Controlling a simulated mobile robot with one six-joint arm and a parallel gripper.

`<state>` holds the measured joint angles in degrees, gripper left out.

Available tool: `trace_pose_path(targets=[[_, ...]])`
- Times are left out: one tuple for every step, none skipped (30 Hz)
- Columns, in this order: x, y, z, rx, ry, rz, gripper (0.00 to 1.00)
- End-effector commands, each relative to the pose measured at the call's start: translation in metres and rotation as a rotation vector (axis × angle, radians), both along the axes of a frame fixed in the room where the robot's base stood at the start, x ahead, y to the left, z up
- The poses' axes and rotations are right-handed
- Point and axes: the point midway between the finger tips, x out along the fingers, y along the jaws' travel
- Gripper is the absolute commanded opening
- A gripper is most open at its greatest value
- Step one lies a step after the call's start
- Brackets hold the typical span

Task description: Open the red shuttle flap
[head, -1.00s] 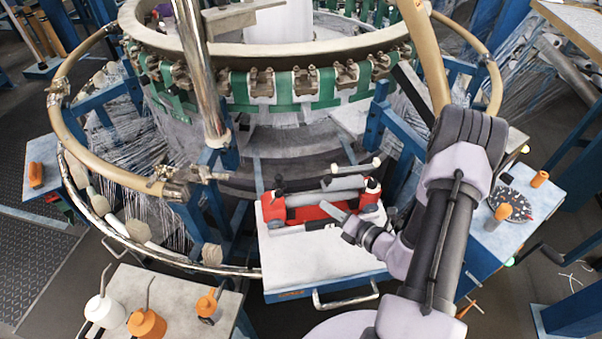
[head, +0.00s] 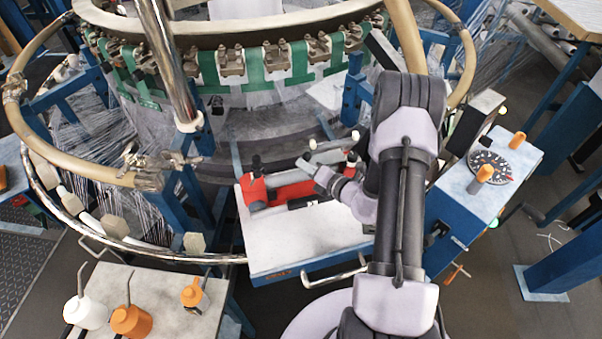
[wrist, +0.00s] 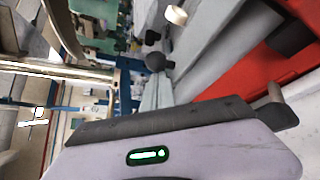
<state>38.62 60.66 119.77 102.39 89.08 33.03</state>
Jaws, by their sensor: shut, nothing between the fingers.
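The red shuttle (head: 292,191) lies on the white-topped stand (head: 300,240) in front of the loom, with dark upright knobs near its two ends. My gripper (head: 305,166) is shut and empty, above the shuttle's middle at its back edge, and covers part of it. In the wrist view the shuttle's red body (wrist: 262,80) fills the right side, with my dark gripper finger (wrist: 278,106) close in front of it. I cannot tell whether they touch. The flap cannot be told apart clearly, nor whether it is open.
A pale-ended bar (head: 333,145) stands just behind the shuttle. The loom ring (head: 90,172) curves around on the left. A table (head: 155,285) with a white bottle (head: 85,312) and orange bottles (head: 131,321) is front left. A blue cabinet (head: 455,205) with a dial is at right.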

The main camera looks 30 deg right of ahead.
Motion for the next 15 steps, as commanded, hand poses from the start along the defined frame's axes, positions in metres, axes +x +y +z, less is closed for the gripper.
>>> trace_pose_path(targets=[[0.0, -0.0007, 0.0006, 0.0, 0.0, 0.0, 0.0], [-0.0001, -0.0008, 0.0006, 0.0, 0.0, 0.0, 0.0], [-0.0001, -0.0007, 0.0007, 0.0, 0.0, 0.0, 0.0], [-0.0001, -0.0006, 0.0007, 0.0, 0.0, 0.0, 0.0], [-0.0001, -0.0006, 0.0007, 0.0, 0.0, 0.0, 0.0], [-0.0001, -0.0005, 0.0006, -0.001, 0.0, 0.0, 0.0], [-0.0002, -0.0006, 0.0006, 0.0, 0.0, 0.0, 0.0], [-0.0002, -0.0006, 0.0006, 0.0, 0.0, 0.0, 0.0], [-0.0002, -0.0006, 0.0006, 0.0, 0.0, 0.0, 0.0], [-0.0002, -0.0006, 0.0009, 0.002, 0.0, 0.0, 0.0], [-0.0003, -0.0008, 0.0014, 0.003, -0.001, 0.0, 0.0], [-0.0003, -0.001, 0.0021, 0.009, -0.002, 0.0, 0.0], [-0.0004, -0.0012, 0.003, 0.014, -0.003, 0.0, 0.0], [-0.0003, -0.0014, 0.0041, 0.021, -0.004, 0.0, 0.0], [-0.0005, -0.0016, 0.0059, 0.033, -0.007, 0.0, 0.0]])
